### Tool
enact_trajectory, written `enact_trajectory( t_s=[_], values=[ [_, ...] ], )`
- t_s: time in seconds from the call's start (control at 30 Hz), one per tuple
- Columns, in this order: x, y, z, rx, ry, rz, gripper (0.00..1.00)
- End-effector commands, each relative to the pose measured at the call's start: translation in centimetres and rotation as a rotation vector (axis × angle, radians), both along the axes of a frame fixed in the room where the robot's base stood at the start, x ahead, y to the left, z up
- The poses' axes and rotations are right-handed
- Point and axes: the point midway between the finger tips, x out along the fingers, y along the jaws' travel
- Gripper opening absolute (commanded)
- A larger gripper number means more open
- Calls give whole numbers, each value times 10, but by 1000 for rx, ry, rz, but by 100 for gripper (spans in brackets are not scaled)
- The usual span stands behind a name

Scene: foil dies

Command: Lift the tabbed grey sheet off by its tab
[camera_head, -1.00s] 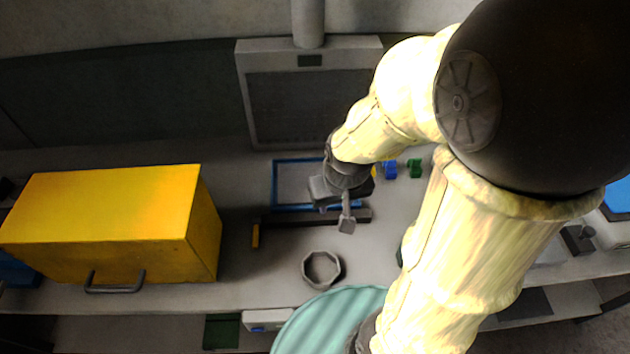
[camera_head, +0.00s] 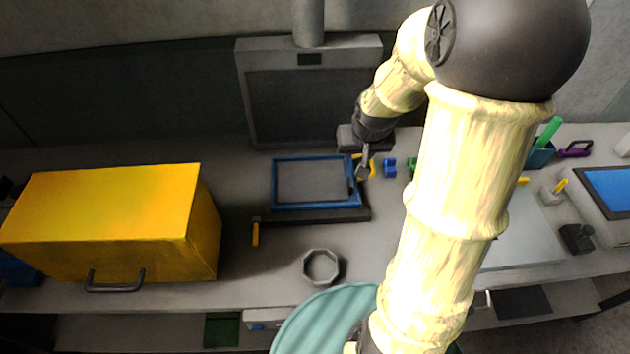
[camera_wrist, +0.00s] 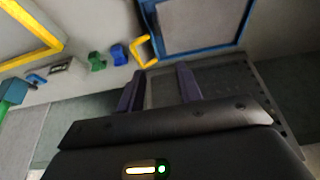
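A blue rectangular frame (camera_head: 274,186) lies on the bench with a flat grey sheet (camera_head: 312,180) inside it. The sheet also shows in the wrist view (camera_wrist: 195,24). A small dark piece sits at the frame's right side; I cannot tell whether it is the tab. My gripper (camera_head: 363,172) is just right of the frame's upper right corner, in front of a yellow bracket (camera_head: 371,164). In the wrist view my gripper's two fingers (camera_wrist: 160,86) stand apart with nothing held between them. The frame and the yellow bracket (camera_wrist: 141,50) lie beyond the fingertips.
A dark bar (camera_head: 325,216) runs along the frame's front edge. Small blue (camera_head: 390,168) and green blocks stand to the right. A grey octagonal ring (camera_head: 321,267) lies in front. A large yellow box (camera_head: 100,220) fills the left. A vented panel (camera_head: 310,105) stands behind.

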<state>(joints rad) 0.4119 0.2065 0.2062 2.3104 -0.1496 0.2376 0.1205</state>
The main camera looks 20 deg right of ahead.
Motion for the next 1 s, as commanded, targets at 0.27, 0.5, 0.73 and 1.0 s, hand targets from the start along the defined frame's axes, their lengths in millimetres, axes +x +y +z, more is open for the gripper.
enact_trajectory(
  t_s=[0.27,0.5,0.73,1.0],
  values=[
    [12,-1,-34,2,6,4,35],
    [25,-5,-67,0,6,2,35],
    [37,-7,-96,1,4,2,35],
    [44,-9,-112,0,1,1,35]
  ],
)
